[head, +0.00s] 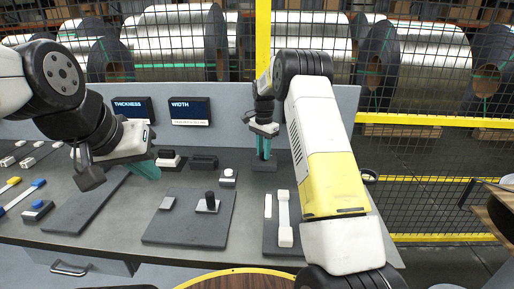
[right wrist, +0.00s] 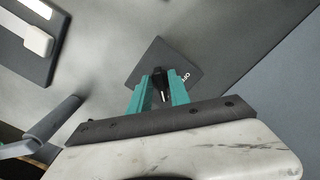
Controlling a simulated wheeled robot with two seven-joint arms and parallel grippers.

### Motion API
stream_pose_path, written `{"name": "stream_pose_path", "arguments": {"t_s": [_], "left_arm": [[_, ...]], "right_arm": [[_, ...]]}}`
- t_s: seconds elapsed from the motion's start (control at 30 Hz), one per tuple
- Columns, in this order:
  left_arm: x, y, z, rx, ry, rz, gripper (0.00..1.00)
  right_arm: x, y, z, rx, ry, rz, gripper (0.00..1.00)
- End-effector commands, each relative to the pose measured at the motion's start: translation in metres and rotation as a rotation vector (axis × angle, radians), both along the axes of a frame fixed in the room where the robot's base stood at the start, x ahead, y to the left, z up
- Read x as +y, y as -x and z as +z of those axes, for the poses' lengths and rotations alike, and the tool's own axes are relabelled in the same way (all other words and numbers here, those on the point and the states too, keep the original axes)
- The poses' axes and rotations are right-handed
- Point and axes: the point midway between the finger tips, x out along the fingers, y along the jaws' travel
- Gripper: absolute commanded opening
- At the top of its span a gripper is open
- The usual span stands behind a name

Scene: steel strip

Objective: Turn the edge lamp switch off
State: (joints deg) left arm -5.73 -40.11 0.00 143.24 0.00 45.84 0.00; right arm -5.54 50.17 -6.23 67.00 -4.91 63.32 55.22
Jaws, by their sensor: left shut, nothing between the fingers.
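The edge lamp switch is a dark square plate with a black lever (right wrist: 160,78) and a partly hidden printed label that seems to read OFF. In the head view its plate (head: 264,166) lies at the back of the bench, under my right gripper (head: 264,152). In the right wrist view the teal fingers of my right gripper (right wrist: 160,92) stand apart, one on each side of the lever. I cannot tell whether they press on it. My left gripper (head: 147,170) is shut and empty over the left part of the bench.
Dark plates with a black knob (head: 211,198) and a white handle (head: 285,220) lie on the grey bench. Two displays marked THICKNESS (head: 132,108) and WIDTH (head: 190,108) stand at the back panel. A yellow-framed mesh fence (head: 440,121) is behind.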

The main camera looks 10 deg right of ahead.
Motion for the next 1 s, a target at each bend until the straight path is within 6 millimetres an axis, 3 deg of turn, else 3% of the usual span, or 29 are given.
{"name": "stream_pose_path", "arguments": {"t_s": [0.03,0.1,0.57,1.0], "left_arm": [[0.0000,0.0000,0.0000,0.000,0.000,0.000,0.00],[0.0000,0.0000,0.0000,0.000,0.000,0.000,0.00],[0.0000,0.0000,0.0000,0.000,0.000,0.000,0.00],[0.0000,0.0000,0.0000,0.000,0.000,0.000,0.00]], "right_arm": [[0.0000,0.0000,0.0002,0.000,0.000,0.000,0.11],[0.0000,0.0000,0.0003,0.000,0.000,0.000,0.00],[-0.0002,0.0002,0.0007,-0.001,-0.001,0.046,0.00],[-0.0018,0.0018,0.0011,-0.002,-0.001,0.374,0.00]]}}
